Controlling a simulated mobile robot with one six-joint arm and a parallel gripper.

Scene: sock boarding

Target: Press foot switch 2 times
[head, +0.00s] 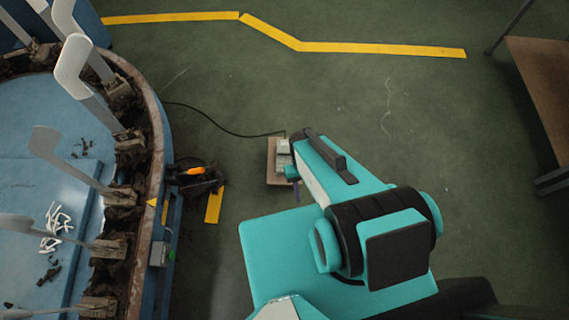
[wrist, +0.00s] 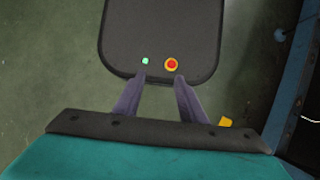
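The foot switch (head: 283,147) seems to be the small pale box on a brown board on the floor, with a black cable running left to the blue machine. My arm covers its right side in the head view. My gripper (head: 295,190) points down by the board's near right edge; whether it touches anything cannot be told. In the wrist view my gripper (wrist: 160,80) has its two purple fingers apart with nothing between them. The foot switch does not show in the wrist view.
The round blue machine (head: 170,150) with upright pale sock boards (head: 75,62) fills the left. A dark item with an orange part (head: 192,171) lies beside it. A brown table (head: 540,80) stands at the far right. Yellow lines (head: 380,48) cross the floor; its right side is clear.

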